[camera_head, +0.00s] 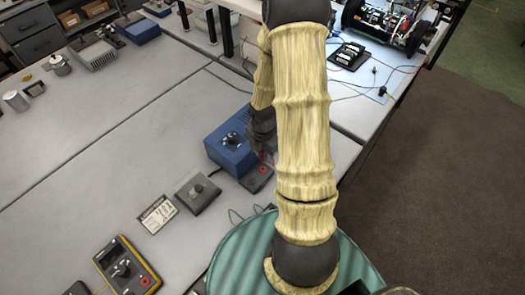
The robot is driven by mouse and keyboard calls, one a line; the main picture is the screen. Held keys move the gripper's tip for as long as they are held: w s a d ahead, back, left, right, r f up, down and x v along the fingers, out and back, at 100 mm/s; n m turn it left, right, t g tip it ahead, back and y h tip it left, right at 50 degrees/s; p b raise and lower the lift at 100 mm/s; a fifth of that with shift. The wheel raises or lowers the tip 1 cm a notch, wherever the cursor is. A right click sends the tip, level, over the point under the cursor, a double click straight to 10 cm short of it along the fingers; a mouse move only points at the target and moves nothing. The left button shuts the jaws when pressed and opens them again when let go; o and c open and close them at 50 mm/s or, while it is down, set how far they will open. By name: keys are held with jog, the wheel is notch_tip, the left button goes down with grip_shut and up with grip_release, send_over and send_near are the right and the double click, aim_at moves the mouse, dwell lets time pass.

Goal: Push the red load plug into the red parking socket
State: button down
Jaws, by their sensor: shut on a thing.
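My gripper (266,150) is the dark end of my arm, pointing down beside the blue box (229,140). My arm hides much of it. A small red piece, seemingly the red load plug (267,157), shows at its tip, and the gripper is shut on it. Below the tip is a dark block (254,183) at the front right of the blue box. A red spot on that block looks like the red parking socket (262,170). The plug is very close to the socket, but I cannot tell whether they touch or how deep the plug is.
A grey block with a knob (197,192), a labelled plate (157,214) and a yellow-edged meter (127,269) lie on the light bench (90,170). Thin wires run near my arm. Electronics (385,22) stand at the back right. The bench's left middle is clear.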

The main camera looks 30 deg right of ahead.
jog(key=shift+f+b, duration=2.8)
jog(key=shift+f, duration=0.1)
jog(key=shift+p, duration=0.75)
jog(key=shift+f, duration=0.2)
dwell(0.3)
jog(key=c, duration=1.2)
grip_release()
notch_tip(320, 180, up, 18)
jog(key=shift+d+f+p, duration=0.1)
jog(key=shift+f+p, duration=0.15)
jog(key=shift+p, duration=0.4)
